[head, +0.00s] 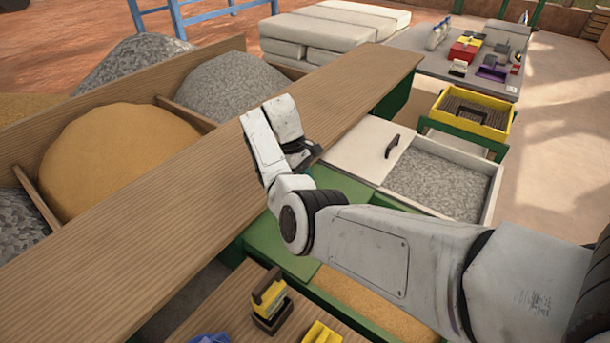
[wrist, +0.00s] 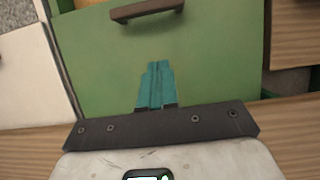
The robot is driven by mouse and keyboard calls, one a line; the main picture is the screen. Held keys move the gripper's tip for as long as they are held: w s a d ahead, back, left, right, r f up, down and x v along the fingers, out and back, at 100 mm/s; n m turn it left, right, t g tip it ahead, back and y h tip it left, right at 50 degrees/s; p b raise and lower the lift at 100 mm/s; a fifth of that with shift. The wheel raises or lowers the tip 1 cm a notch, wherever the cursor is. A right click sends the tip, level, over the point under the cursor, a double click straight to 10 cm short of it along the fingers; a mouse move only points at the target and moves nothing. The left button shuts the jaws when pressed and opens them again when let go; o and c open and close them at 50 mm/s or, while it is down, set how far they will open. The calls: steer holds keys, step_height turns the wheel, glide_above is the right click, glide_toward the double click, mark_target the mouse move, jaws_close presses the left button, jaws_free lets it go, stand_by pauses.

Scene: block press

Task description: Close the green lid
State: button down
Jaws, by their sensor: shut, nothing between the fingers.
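The green lid (head: 268,247) lies flat over part of a bin, largely hidden behind my arm in the head view. In the wrist view the green lid (wrist: 215,55) fills most of the picture, with its brown bar handle (wrist: 147,10) at the top. Yellow sand (head: 365,305) shows uncovered in the front of the bin. My gripper (head: 306,157) is over the back part of the lid, beside the wooden plank. Its teal fingers (wrist: 156,82) are shut and empty, pointing toward the handle but apart from it. I cannot tell whether they touch the lid.
A white lid (head: 365,145) with a dark handle half covers a gravel bin (head: 440,183) to the right. A long wooden plank (head: 190,175) runs behind. A yellow-black block (head: 270,298) stands at the front left. A yellow tray (head: 475,112) stands farther right.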

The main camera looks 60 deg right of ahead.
steer(key=x, duration=0.5)
steer(key=shift+s+f+p, duration=0.1)
steer(key=shift+f+p, duration=0.05)
steer(key=shift+p, duration=0.2)
steer(key=s+p, duration=0.2)
steer(key=s, duration=0.1)
steer(key=shift+a, duration=0.1)
steer(key=shift+s+f, duration=0.15)
steer(key=shift+s, duration=0.4)
